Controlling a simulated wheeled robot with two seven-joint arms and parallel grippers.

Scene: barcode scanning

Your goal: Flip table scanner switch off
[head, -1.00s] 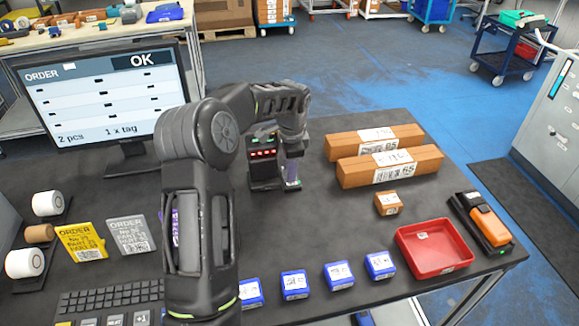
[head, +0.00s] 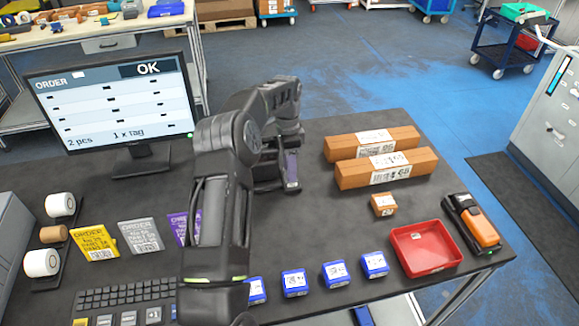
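The table scanner (head: 264,184) is a dark box on the table behind my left arm. Only a small dark part of it shows, and my arm hides its front and its switch. My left gripper (head: 291,180) points down just to the right of the scanner. I see its fingers nearly edge-on, so I cannot tell whether they are open or whether they touch the scanner. My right gripper is not in view.
A monitor (head: 112,100) showing "OK" stands at the left. Two long cardboard boxes (head: 385,168), a small box (head: 383,205), a red tray (head: 425,248) and an orange handheld scanner (head: 484,226) lie at the right. Several blue boxes (head: 295,283) line the front.

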